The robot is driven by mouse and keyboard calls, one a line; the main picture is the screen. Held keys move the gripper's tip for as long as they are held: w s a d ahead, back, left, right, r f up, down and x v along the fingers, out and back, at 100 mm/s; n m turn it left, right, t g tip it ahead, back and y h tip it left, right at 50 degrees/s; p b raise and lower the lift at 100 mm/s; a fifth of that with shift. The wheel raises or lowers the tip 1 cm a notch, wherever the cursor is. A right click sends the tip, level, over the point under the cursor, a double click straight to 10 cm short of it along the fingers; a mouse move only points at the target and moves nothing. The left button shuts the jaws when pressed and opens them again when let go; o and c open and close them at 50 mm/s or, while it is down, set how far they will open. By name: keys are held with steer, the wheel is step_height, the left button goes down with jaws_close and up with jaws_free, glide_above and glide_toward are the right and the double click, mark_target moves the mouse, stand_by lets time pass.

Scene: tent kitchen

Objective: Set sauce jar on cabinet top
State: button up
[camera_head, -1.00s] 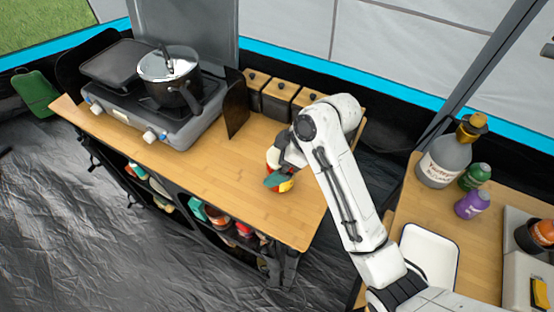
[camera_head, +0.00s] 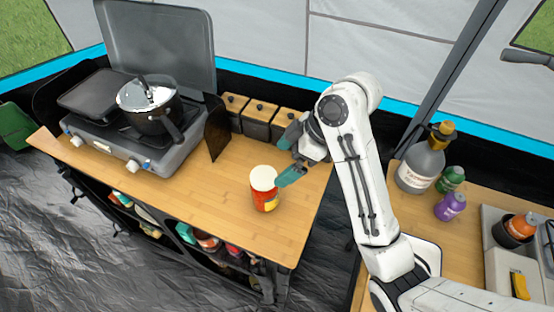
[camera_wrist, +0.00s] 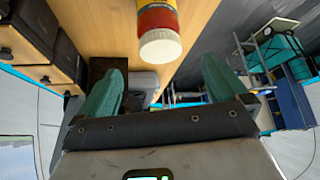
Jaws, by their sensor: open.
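The sauce jar (camera_head: 265,196) is red and yellow with a cream-white lid. It stands upright on the wooden cabinet top (camera_head: 190,195), toward its right end. In the wrist view the jar (camera_wrist: 158,18) shows beyond the fingertips, with its pale lid toward me. My gripper (camera_head: 289,160) is open and empty, behind and to the right of the jar and apart from it, just above the cabinet top. Its two green fingers (camera_wrist: 160,90) are spread wide in the wrist view with nothing between them.
A camp stove (camera_head: 135,145) with a lidded pot (camera_head: 150,108) stands at the cabinet's left. Wooden-lidded canisters (camera_head: 260,115) line the back edge. A second counter at the right holds a large bottle (camera_head: 420,168) and small bottles. The cabinet top left of the jar is clear.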

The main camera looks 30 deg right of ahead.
steer(key=shift+s+d+r, duration=0.1)
steer(key=shift+d+r, duration=0.05)
steer(key=shift+r, duration=0.1)
steer(key=s+a+f+m+g+h, duration=0.1)
steer(key=s+a+f+m+h, duration=0.1)
steer(key=s+f+m, duration=0.85)
steer(key=s+d+f+g+h, duration=0.1)
steer(key=s+d+f+h, duration=0.1)
steer(key=s, duration=0.6)
steer(key=s+d+f+m+h, duration=0.1)
steer(key=s+d+f, duration=0.2)
steer(key=s, duration=0.4)
steer(key=shift+s+d+f+g+h, duration=0.35)
steer(key=shift+f+g+h, duration=0.05)
steer(key=shift+f, duration=0.45)
